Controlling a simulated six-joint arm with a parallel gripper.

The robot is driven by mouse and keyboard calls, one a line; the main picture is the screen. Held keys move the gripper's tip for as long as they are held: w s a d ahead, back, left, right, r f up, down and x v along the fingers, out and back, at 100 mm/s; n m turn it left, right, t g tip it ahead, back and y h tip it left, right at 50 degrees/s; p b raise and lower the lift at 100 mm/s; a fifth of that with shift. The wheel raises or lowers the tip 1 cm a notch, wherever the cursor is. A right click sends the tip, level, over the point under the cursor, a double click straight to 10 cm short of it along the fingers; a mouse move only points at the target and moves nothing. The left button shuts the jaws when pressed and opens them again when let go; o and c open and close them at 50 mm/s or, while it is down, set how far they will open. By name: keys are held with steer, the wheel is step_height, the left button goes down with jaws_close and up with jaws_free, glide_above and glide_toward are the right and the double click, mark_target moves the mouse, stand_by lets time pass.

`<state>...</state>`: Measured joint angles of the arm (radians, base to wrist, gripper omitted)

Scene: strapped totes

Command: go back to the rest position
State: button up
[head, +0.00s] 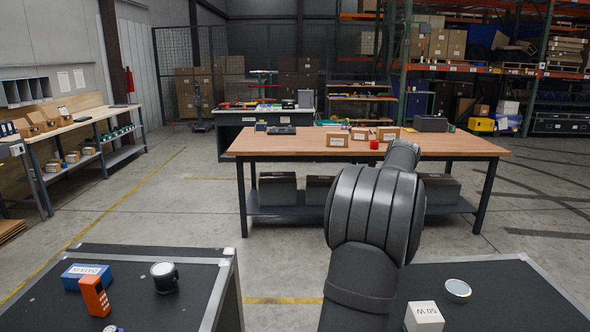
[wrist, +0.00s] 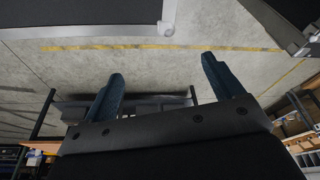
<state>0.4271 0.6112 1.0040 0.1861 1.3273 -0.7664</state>
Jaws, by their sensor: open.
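My gripper shows in the wrist view (wrist: 162,85) with its two dark blue-grey fingers spread apart. Nothing is between the fingers; past them I see bare concrete floor and a yellow floor line. In the head view my dark grey arm rises through the middle right, and the gripper itself is hidden there. The left black-topped tote (head: 205,283) carries a blue box (head: 87,276), an orange handheld device (head: 94,296) and a dark mug (head: 165,278). The right black-topped tote (head: 510,300) carries a white box (head: 424,317) and a round silver-rimmed item (head: 457,289).
A wooden-topped workbench (head: 290,143) stands ahead, with small cartons (head: 338,140), a red item (head: 374,144) and grey bins (head: 278,189) below. Another bench (head: 75,127) lines the left wall. Open floor lies between the totes and the workbench.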

steer(key=w+a+n, duration=0.1)
steer(key=w+a, duration=0.1)
steer(key=a, duration=0.5)
steer(key=shift+w+a+y, duration=0.15)
steer(key=shift+w+y, duration=0.15)
steer(key=shift+w, duration=0.05)
steer(key=o, duration=0.3)
